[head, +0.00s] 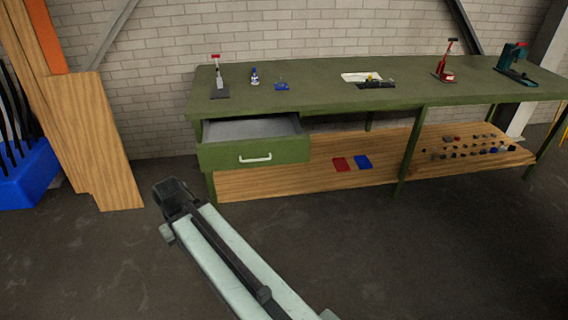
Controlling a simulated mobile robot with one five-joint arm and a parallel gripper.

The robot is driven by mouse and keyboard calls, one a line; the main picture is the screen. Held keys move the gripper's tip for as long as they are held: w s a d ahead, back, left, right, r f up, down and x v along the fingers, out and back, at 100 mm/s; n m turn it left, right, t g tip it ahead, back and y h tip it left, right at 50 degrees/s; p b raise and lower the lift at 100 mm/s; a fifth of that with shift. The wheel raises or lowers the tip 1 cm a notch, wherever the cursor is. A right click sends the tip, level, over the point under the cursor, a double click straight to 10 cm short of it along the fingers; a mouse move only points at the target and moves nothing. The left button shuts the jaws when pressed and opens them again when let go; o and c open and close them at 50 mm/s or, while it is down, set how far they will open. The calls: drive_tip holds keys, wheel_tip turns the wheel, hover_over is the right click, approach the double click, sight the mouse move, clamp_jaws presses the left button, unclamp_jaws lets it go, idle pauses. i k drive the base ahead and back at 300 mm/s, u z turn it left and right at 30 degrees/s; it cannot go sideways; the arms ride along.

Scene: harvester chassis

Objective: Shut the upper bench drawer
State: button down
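The upper bench drawer (254,152) is green with a white bar handle (255,159). It sits under the left end of the green workbench (330,92) and stands pulled out, with its grey inside showing and looking empty. My gripper (172,190) is at the end of my pale arm, below and to the left of the drawer in the picture, and apart from the handle. Its fingers are dark and small, and I cannot tell whether they are open or shut.
A wooden lower shelf (290,184) holds a red and a blue flat piece and several small dark parts. Tools stand on the bench top. Wooden boards (95,140) and a blue bin (25,185) are at the left. The floor before the bench is clear.

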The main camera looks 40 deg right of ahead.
sight(233, 143)
drive_tip(key=u, duration=0.5)
drive_tip(key=i, duration=1.15)
drive_tip(key=u, duration=0.3)
